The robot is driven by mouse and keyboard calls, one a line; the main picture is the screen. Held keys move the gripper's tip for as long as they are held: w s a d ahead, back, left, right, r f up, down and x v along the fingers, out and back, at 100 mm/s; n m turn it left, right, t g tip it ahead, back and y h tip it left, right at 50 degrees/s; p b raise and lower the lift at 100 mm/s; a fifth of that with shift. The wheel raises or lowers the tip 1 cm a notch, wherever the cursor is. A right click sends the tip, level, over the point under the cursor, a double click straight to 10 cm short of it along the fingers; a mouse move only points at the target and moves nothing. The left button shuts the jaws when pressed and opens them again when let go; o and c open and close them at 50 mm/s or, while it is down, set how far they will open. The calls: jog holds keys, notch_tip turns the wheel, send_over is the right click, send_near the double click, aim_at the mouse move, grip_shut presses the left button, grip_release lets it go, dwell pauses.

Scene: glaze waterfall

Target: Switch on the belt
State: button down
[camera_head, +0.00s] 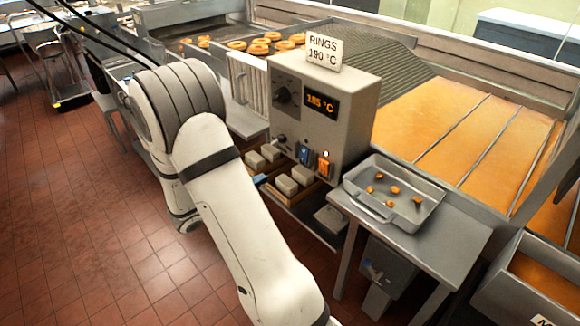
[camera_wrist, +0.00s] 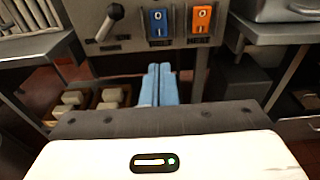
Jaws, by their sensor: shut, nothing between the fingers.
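A grey control box (camera_head: 325,110) carries a knob (camera_head: 288,92), a display reading about 185 °C, a small lever (camera_head: 281,141), a blue rocker switch (camera_head: 304,154) and an orange rocker switch (camera_head: 325,166). A small light glows above the orange switch. In the head view only a bit of blue gripper (camera_head: 262,179) shows beside my arm.
A metal tray (camera_head: 395,195) with several small orange pieces stands on a side table (camera_head: 440,240) right of the box. Pale blocks (camera_head: 290,183) sit in trays on a shelf below it. Fried rings (camera_head: 262,46) lie behind. Tiled floor is open at left.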

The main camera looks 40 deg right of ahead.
aim_at(303, 161)
jog(key=d+p, duration=0.1)
jog(key=d, duration=0.3)
jog(key=d+f+p, duration=0.1)
jog(key=d, duration=0.4)
jog(key=w+d+p, duration=0.1)
jog(key=d, duration=0.3)
jog(key=shift+d+f, duration=0.3)
jog(key=shift+d, duration=0.15)
jog(key=shift+f, duration=0.1)
